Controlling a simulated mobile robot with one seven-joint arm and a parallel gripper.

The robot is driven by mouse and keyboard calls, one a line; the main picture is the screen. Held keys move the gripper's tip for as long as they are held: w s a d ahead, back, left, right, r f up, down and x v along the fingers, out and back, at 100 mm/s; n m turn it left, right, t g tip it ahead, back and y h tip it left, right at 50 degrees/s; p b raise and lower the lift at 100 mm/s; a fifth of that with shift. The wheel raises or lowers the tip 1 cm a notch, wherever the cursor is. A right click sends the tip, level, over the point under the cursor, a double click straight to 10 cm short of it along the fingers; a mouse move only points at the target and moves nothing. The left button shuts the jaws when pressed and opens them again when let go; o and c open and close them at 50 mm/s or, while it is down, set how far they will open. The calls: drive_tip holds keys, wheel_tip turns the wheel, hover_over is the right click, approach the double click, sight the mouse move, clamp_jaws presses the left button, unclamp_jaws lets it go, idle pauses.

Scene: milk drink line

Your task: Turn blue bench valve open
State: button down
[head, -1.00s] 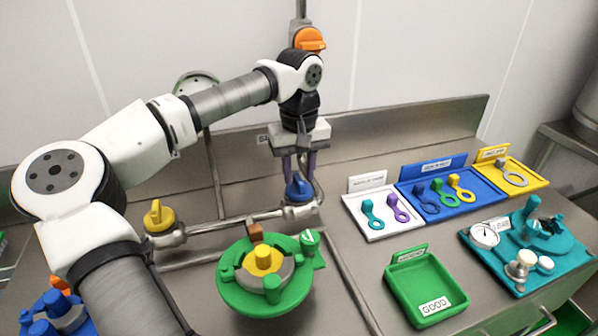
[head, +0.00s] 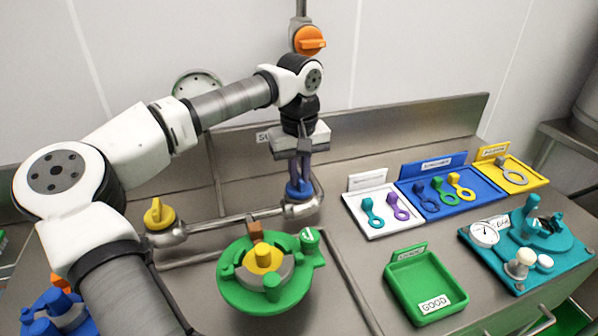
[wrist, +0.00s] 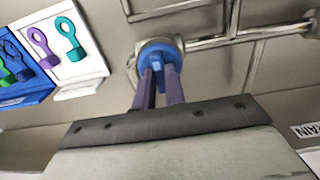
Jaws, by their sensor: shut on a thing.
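The blue bench valve (head: 299,193) is a blue knob on a steel fitting at the right end of a horizontal pipe. My gripper (head: 300,182) points down over it, with its two purple fingers closed on the knob's raised handle. In the wrist view the blue valve (wrist: 158,52) shows as a round blue base with a narrow handle between the fingertips of my gripper (wrist: 158,75). The fingers hide part of the handle.
A yellow valve (head: 158,214) sits at the pipe's left end. A green round fixture (head: 234,292) stands in front. Right are a white tray (head: 381,226), a blue tray (head: 484,190), a yellow tray (head: 530,180), a green GOOD tray (head: 405,298) and a teal station (head: 478,262).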

drive_tip(key=n, duration=0.4)
drive_tip(key=shift+n+b, duration=0.3)
drive_tip(key=n, duration=0.4)
drive_tip(key=shift+n+b, duration=0.3)
drive_tip(key=shift+b, duration=0.05)
drive_tip(key=n, duration=0.4)
drive_tip(key=shift+b, duration=0.35)
drive_tip(key=shift+n+b, duration=0.3)
drive_tip(key=shift+n, duration=1.9)
drive_tip(key=c, duration=1.5)
unclamp_jaws()
drive_tip(key=shift+o, duration=0.2)
